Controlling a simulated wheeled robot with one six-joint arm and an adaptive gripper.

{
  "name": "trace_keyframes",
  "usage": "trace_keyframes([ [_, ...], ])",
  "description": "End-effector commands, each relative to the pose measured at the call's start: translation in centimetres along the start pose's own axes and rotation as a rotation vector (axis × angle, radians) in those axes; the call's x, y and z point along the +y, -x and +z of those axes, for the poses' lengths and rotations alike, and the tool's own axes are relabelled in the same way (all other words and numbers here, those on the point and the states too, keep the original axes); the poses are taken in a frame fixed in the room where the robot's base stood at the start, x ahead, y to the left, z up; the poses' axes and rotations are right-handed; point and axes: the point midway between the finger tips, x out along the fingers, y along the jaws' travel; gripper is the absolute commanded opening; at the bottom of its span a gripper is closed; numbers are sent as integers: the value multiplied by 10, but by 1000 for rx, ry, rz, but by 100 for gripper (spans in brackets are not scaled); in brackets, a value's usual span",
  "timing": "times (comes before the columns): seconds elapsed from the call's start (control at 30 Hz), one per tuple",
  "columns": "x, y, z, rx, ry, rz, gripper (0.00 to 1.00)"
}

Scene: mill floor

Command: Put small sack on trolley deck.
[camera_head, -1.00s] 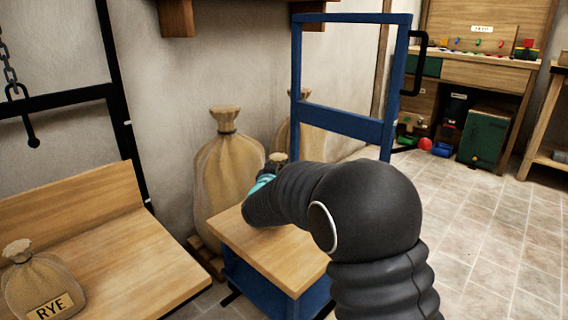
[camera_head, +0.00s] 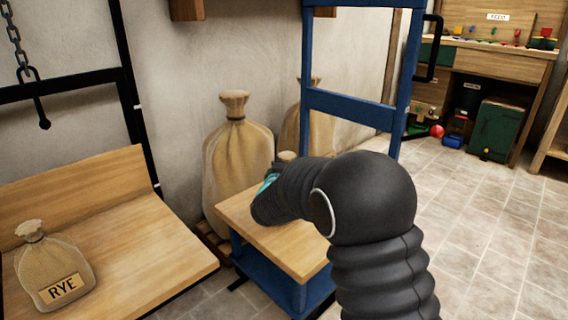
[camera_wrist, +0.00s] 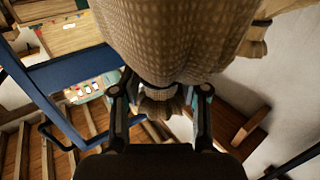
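The trolley is a blue frame with a wooden deck (camera_head: 238,212). My gripper (camera_wrist: 160,100) reaches over the deck and is mostly hidden behind my arm in the head view. In the wrist view its two fingers stand on either side of the tied neck of a burlap sack (camera_wrist: 180,40), closed on it. In the head view only the pale top of this sack (camera_head: 287,156) shows above my arm. Whether its bottom touches the deck is hidden.
A sack labelled RYE (camera_head: 55,272) stands on a wooden bench (camera_head: 165,255) at left. A big sack (camera_head: 238,165) stands on a pallet by the wall, another (camera_head: 295,125) behind the trolley's blue upright frame (camera_head: 355,112). Open tiled floor (camera_head: 480,220) lies at right.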

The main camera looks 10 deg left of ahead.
Motion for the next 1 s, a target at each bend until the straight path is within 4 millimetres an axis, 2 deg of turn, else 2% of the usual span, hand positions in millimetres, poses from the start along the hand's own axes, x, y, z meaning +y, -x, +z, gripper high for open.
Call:
trace_keyframes([
  [0.37,0,0,-4,0,0,0,57],
  [0.47,-1,8,-3,0,0,-1,57],
  [0.8,-1,72,-4,-1,0,-2,57],
  [1.0,-1,104,-3,0,0,-1,57],
])
